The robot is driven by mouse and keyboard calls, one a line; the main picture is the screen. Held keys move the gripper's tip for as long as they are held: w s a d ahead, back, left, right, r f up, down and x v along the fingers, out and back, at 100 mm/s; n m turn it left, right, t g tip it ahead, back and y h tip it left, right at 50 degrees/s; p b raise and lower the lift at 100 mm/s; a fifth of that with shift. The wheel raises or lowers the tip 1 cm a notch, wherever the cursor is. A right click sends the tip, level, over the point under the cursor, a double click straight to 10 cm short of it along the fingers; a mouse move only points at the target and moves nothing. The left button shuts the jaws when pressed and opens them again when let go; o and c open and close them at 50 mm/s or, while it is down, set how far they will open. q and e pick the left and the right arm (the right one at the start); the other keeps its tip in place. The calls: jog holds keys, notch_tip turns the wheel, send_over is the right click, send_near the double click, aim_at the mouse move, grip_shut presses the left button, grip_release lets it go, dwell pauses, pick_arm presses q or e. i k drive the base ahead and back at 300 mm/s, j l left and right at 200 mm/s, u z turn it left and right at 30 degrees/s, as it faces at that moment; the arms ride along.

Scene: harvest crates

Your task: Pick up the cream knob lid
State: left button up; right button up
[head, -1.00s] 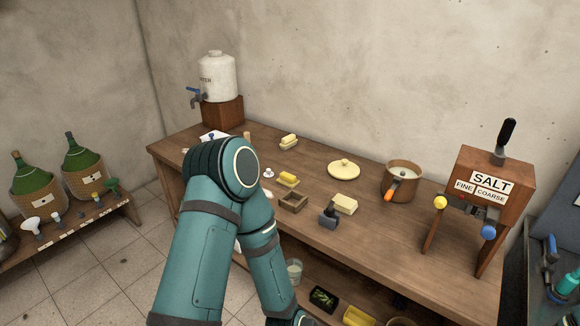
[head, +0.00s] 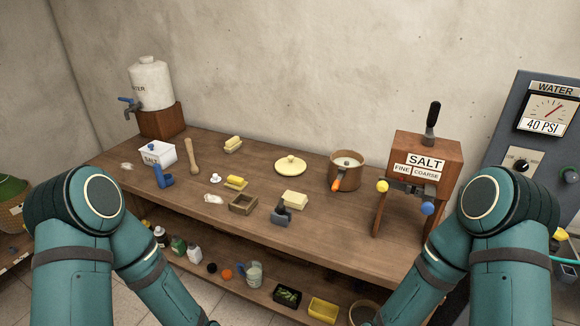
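The cream knob lid (head: 290,165) lies flat on the wooden table (head: 262,172), toward the back and near the middle. It is round and pale yellow with a small knob on top. Nothing covers it. Both of my arms show at the lower left and lower right, but their grippers are out of the picture. Neither arm reaches over the tabletop near the lid.
A brown pot (head: 345,172) with an orange-tipped handle stands right of the lid, then the salt grinder box (head: 428,150). A butter block (head: 294,198), wooden frame (head: 243,204), butter pieces and a salt box (head: 157,155) lie around. A water dispenser (head: 150,84) stands at the back left.

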aim_at(290, 166)
jog(key=j+z, duration=0.1)
jog(key=z, duration=1.05)
jog(key=j+z, duration=0.5)
jog(key=k+j+z, duration=0.1)
jog(key=j+z, duration=0.2)
jog(key=z, duration=0.2)
jog(key=k+j+z, duration=0.25)
jog(key=j, duration=0.2)
jog(key=k+j+z, duration=0.4)
jog(key=k+j, duration=0.15)
jog(key=j, duration=0.2)
jog(key=k+j+z, duration=0.1)
jog(key=k+j, duration=0.15)
jog(key=j, duration=0.15)
